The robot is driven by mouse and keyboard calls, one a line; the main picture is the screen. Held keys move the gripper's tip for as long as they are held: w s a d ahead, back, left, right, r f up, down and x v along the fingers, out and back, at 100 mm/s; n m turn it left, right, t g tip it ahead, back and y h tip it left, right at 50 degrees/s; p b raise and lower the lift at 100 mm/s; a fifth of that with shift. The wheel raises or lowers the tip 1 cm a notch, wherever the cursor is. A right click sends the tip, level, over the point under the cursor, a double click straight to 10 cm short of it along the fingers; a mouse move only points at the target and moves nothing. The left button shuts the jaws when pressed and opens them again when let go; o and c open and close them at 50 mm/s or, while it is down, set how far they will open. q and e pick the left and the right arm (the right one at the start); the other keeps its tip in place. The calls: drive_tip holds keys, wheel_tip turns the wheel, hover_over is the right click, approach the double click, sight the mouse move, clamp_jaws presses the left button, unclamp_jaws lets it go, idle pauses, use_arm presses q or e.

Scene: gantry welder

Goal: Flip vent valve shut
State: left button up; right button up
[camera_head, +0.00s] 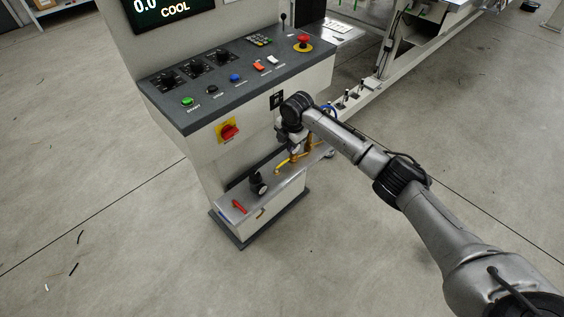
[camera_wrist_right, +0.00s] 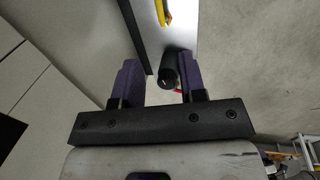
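The vent valve appears to be the brass fitting with a yellow lever (camera_head: 290,158) on the low metal ledge of the control console. A yellow bar (camera_wrist_right: 165,12), likely that lever, shows at the top of the right wrist view. My right gripper (camera_wrist_right: 158,72) is open, its two purple-padded fingers apart. A dark round-ended cylinder (camera_wrist_right: 170,70) shows between the fingers, closer to the right-hand one; I cannot tell whether they touch. In the head view my right gripper (camera_head: 297,148) is over the ledge at the valve, its fingers partly hidden by the wrist. My left gripper is not in view.
The ledge (camera_head: 233,194) also bears a black knobbed fitting (camera_head: 257,183) and a red marker-like item (camera_head: 239,206). Above it, the console (camera_head: 240,75) carries buttons and a red rotary switch (camera_head: 229,131). A rail frame (camera_head: 370,88) stands behind. The floor at left is mostly clear.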

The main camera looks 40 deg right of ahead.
sight(282, 164)
drive_tip(key=f+b, duration=0.1)
drive_tip(key=f, duration=0.3)
drive_tip(key=w+f+b, duration=0.1)
drive_tip(key=f+b, duration=0.1)
drive_tip(key=f, duration=0.2)
drive_tip(key=w+f+b, duration=0.1)
drive_tip(key=f+b, duration=0.1)
drive_tip(key=f, duration=0.1)
drive_tip(key=shift+w+a+f, duration=0.1)
drive_tip(key=shift+w+f, duration=0.05)
drive_tip(key=shift+f, duration=0.25)
drive_tip(key=shift+f+b, duration=0.3)
drive_tip(key=shift+b, duration=0.1)
drive_tip(key=shift+w, duration=0.1)
clamp_jaws()
